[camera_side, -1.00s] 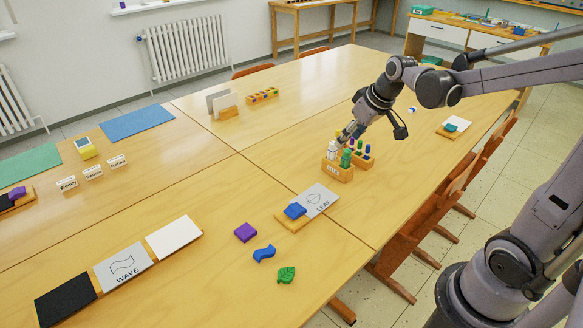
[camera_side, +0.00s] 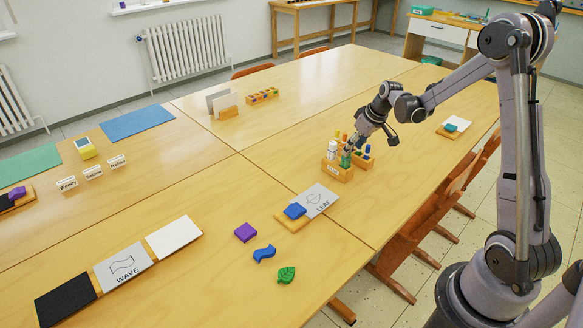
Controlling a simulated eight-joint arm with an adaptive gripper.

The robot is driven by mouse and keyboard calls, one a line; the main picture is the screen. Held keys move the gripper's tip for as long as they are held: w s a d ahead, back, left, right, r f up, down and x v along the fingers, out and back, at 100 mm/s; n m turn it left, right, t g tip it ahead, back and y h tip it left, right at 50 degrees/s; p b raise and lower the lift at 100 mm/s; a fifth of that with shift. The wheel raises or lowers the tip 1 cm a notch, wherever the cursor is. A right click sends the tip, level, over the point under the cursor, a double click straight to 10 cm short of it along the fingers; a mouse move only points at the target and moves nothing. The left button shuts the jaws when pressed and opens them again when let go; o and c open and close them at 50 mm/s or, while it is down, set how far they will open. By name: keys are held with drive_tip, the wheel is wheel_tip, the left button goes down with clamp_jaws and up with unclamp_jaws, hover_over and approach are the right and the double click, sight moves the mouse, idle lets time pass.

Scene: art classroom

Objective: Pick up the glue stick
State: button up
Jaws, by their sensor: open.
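A small wooden holder (camera_side: 337,173) with a white label stands on the right-hand table. It holds a white stick (camera_side: 332,148) at left and a green stick (camera_side: 346,159) at right, both upright. Which of them is the glue stick I cannot tell for sure; the label is too small to read. My gripper (camera_side: 348,151) is open and points down at the green stick, its fingertips close to or around its top. The fingertips partly hide that stick, and contact cannot be made out.
A second wooden holder with several coloured markers (camera_side: 366,151) stands just behind and to the right. A wooden block with a teal piece (camera_side: 451,127) is farther right.

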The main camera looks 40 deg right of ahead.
sight(345, 164)
drive_tip(key=shift+x, duration=3.1)
clamp_jaws()
